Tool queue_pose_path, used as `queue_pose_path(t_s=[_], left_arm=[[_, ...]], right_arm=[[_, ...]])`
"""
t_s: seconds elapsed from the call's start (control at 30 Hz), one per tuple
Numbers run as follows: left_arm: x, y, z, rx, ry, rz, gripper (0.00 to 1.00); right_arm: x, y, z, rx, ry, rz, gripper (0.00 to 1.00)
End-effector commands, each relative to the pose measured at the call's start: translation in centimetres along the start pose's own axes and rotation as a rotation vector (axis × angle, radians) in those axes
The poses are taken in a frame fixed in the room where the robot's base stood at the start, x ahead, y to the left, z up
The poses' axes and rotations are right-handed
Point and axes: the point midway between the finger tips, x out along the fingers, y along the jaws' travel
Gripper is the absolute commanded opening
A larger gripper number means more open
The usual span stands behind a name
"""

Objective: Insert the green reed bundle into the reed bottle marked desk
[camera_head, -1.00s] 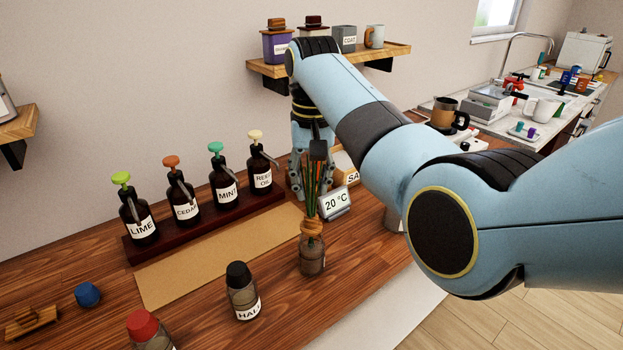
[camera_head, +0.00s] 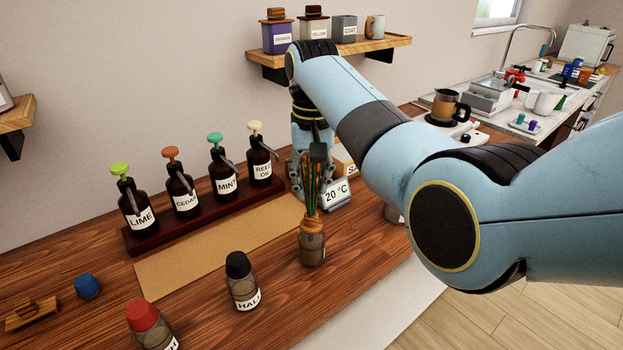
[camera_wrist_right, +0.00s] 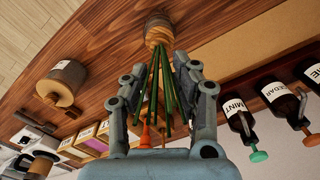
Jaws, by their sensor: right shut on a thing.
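The green reed bundle (camera_head: 312,190) stands nearly upright. Its lower end meets the wooden collar (camera_head: 311,226) at the top of a small brownish glass bottle (camera_head: 312,252). No label shows on this bottle, so I cannot read whether it says desk. My right gripper (camera_head: 313,165) is shut on the reed bundle, high above the collar. In the right wrist view the green reeds (camera_wrist_right: 164,85) run between the fingers to the round wooden collar (camera_wrist_right: 159,32). How deep the reeds go is hidden. My left gripper is not in view.
A dark-capped bottle marked HALL (camera_head: 243,282) and a red-capped bottle (camera_head: 148,325) stand in front. A rack (camera_head: 150,241) of pump bottles stands behind a tan mat (camera_head: 200,262). A 20 °C display (camera_head: 336,195) stands close behind the reeds.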

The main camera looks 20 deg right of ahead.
Motion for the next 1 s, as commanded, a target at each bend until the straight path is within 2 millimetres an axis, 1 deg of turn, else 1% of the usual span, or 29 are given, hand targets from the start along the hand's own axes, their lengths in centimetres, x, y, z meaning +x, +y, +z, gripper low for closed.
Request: queue_pose_path(t_s=[0.2, 0.37, 0.4, 0.57, 0.87, 0.97, 1.0], left_arm=[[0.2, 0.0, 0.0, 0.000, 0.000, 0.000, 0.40], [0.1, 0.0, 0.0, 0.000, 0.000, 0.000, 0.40], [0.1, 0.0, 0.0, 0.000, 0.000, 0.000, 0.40], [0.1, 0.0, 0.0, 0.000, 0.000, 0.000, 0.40], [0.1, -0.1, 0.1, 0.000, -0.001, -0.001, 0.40], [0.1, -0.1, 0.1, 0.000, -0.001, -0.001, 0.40], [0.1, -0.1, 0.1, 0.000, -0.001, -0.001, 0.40]], right_arm=[[0.6, 0.0, 0.0, 0.000, -0.001, 0.000, 0.00], [0.5, 0.0, 0.0, 0.000, -0.002, 0.000, 0.00], [0.5, 0.0, 0.1, 0.000, -0.002, 0.000, 0.33], [0.5, 0.0, 0.0, 0.000, -0.001, 0.000, 0.54], [0.3, 0.0, 0.0, 0.000, 0.000, 0.000, 0.55], [-0.8, 0.0, -0.1, 0.000, 0.001, 0.000, 0.55], [-1.4, 0.0, -0.1, 0.000, 0.003, -0.001, 0.55]])
